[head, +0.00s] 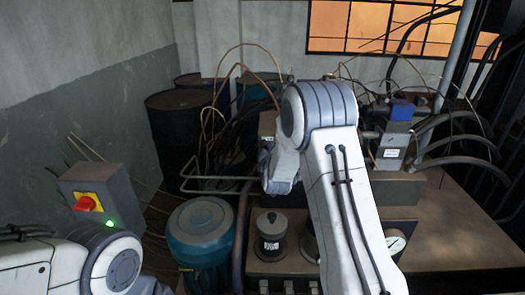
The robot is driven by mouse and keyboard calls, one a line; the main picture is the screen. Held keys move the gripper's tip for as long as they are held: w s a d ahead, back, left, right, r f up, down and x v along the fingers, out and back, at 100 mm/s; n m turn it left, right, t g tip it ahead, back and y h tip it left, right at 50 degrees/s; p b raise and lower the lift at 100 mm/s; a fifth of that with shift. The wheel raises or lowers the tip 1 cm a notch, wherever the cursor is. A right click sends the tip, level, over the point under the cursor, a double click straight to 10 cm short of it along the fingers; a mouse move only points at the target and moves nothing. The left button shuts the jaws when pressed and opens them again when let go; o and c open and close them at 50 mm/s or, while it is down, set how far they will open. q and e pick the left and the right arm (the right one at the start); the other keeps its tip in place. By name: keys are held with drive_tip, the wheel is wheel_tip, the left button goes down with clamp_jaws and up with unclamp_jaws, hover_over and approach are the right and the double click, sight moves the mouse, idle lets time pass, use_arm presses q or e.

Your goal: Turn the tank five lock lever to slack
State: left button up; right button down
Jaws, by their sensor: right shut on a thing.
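My right arm reaches forward over the machine block. Its gripper (279,172) points away from me, and the wrist hides most of its fingers. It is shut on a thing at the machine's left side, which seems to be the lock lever. The lever itself is hidden behind the hand, so its angle cannot be told. No label reading tank five can be made out. My left arm is low at the left edge, and its gripper is out of view.
A grey box with a red knob (87,203) and a green light stands at left. A teal motor-like drum (200,230), a bent thin rod (213,177) and dark barrels (175,125) are near the hand. A blue-topped valve (398,125) and a gauge (396,242) are right of my arm.

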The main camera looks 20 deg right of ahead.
drive_tip(key=shift+w+a+r, duration=0.3)
drive_tip(key=shift+a+r, duration=0.1)
drive_tip(key=shift+r, duration=0.1)
drive_tip(key=c, duration=0.7)
unclamp_jaws()
drive_tip(key=shift+o, duration=0.4)
drive_tip(key=shift+a, duration=0.2)
drive_tip(key=b+v, duration=0.2)
drive_tip(key=v, duration=0.8)
drive_tip(key=shift+s+d+f+b, duration=0.2)
drive_tip(key=shift+s+d+b, duration=0.15)
drive_tip(key=shift+b, duration=0.05)
drive_tip(key=shift+a, duration=0.1)
